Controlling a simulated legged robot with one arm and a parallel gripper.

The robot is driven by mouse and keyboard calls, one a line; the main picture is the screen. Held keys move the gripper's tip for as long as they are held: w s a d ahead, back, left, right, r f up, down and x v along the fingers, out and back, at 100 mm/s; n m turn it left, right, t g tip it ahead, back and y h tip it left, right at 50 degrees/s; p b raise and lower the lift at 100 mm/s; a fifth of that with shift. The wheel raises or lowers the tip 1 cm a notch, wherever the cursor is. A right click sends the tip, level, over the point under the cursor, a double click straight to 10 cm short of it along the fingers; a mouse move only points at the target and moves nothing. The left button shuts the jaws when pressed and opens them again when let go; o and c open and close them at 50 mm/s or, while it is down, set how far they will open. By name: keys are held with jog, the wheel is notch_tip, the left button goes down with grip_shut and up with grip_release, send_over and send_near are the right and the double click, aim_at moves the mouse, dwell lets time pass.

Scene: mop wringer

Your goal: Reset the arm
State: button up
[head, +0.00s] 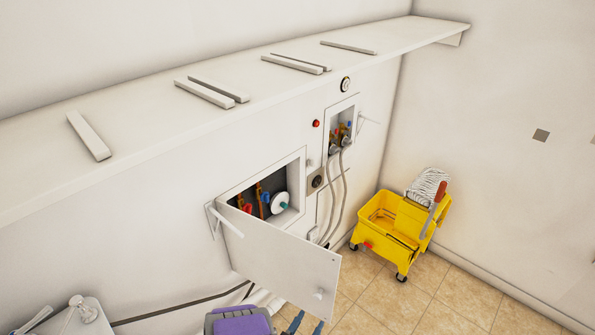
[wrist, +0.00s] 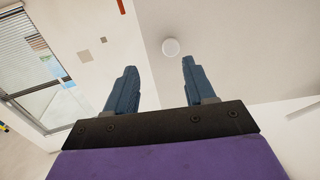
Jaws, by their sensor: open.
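My gripper shows in the wrist view (wrist: 158,85), its two blue fingers spread apart with nothing between them. It points up toward the ceiling and walls. In the head view, the tips of my gripper (head: 305,324) show at the bottom edge, below the open white cabinet door. A yellow mop bucket (head: 385,222) stands on the tiled floor at the right, with a white mop head (head: 428,187) and a red-handled wringer lever (head: 439,193) at its top. My gripper is apart from the bucket, to its left.
An open white door (head: 280,265) hangs from a wall box with valves (head: 280,203), close above my gripper. A second box with hoses (head: 342,130) is farther right. A sink (head: 65,320) is at lower left. Tiled floor (head: 455,300) is clear at lower right.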

jog(key=w+a+m+g+y, duration=0.1)
jog(key=w+a+g+y, duration=0.25)
jog(key=a, duration=0.45)
jog(key=w+a+m+g+y, duration=0.1)
jog(key=w+a+g+y, duration=0.15)
jog(key=a+y, duration=0.4)
jog(key=a+r+n+g+y, duration=0.2)
jog(key=a+r, duration=0.6)
notch_tip(320, 180, up, 8)
jog(key=s+d+n+g+y, duration=0.1)
jog(key=s+n+g+y, duration=0.1)
jog(key=y, duration=0.1)
jog(key=s+d+r+n+g, duration=0.3)
jog(key=s+d+r+n, duration=0.1)
jog(key=s+d+r, duration=0.6)
jog(key=s+d+r+g+h, duration=0.2)
jog(key=s+d+h, duration=0.1)
jog(key=s+d, duration=0.5)
jog(key=s+d+r+g+h, duration=0.2)
jog(key=s+d, duration=0.7)
jog(key=d, duration=0.5)
jog(key=shift+s+d+r+h, duration=0.15)
jog(key=shift+d+r+h, duration=0.05)
jog(key=shift+h, duration=0.3)
